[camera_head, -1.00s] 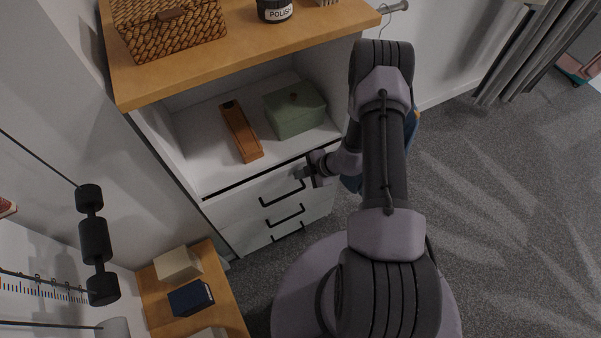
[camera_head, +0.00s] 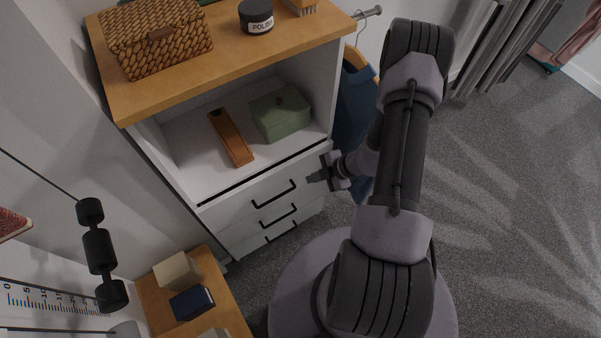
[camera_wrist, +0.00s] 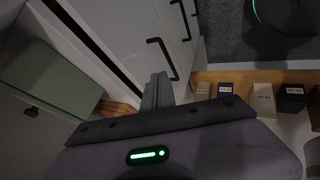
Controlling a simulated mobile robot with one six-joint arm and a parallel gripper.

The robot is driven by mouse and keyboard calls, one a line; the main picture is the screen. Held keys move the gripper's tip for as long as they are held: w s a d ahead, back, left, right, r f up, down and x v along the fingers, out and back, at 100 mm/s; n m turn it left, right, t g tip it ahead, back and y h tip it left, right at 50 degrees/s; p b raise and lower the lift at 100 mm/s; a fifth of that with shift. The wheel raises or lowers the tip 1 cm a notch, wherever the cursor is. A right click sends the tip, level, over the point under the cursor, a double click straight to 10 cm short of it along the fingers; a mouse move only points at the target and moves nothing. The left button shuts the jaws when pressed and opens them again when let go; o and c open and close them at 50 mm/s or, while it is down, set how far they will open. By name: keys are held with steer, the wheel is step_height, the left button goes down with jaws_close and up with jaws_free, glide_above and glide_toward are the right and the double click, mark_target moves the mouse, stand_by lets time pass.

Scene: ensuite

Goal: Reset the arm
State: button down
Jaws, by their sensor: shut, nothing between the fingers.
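My gripper (camera_head: 318,176) is shut and empty in the head view, just in front of the right end of the drawer unit. Its closed fingers (camera_wrist: 158,92) show in the wrist view, apart from the black drawer handles. My arm reaches from my base at the bottom up to the right and bends back towards the cabinet. The white drawers (camera_head: 248,212) look closed, with black bar handles (camera_head: 272,193) on their fronts.
An open shelf above the drawers holds a green box (camera_head: 281,114) and a wooden tray (camera_head: 231,138). A wicker basket (camera_head: 157,40) and a polish jar (camera_head: 256,17) stand on the wooden top. A blue garment (camera_head: 352,112) hangs behind my arm. Carpet (camera_head: 505,200) at right is clear.

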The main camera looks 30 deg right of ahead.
steer(key=w+a+r+n+b, duration=0.1)
steer(key=a+r+n, duration=0.3)
steer(key=r+n, duration=0.4)
steer(key=w+a+r+n+g+y+b, duration=0.15)
steer(key=a+r+n, duration=0.25)
steer(key=r+n, duration=0.4)
steer(key=w+a+r+n+b, duration=0.15)
steer(key=a+r+n, duration=0.25)
steer(key=r+n, duration=0.4)
steer(key=s+a+r+n+t+h+b, duration=0.1)
steer(key=s+r+n, duration=0.4)
steer(key=n, duration=0.8)
steer(key=s+a+r+n+h+b, duration=0.3)
steer(key=s+r+n, duration=0.3)
steer(key=s+n, duration=0.6)
steer(key=shift+s+a+n+t, duration=0.2)
steer(key=shift+a+n+t, duration=0.15)
steer(key=shift+a+n, duration=0.45)
steer(key=shift+a, duration=0.1)
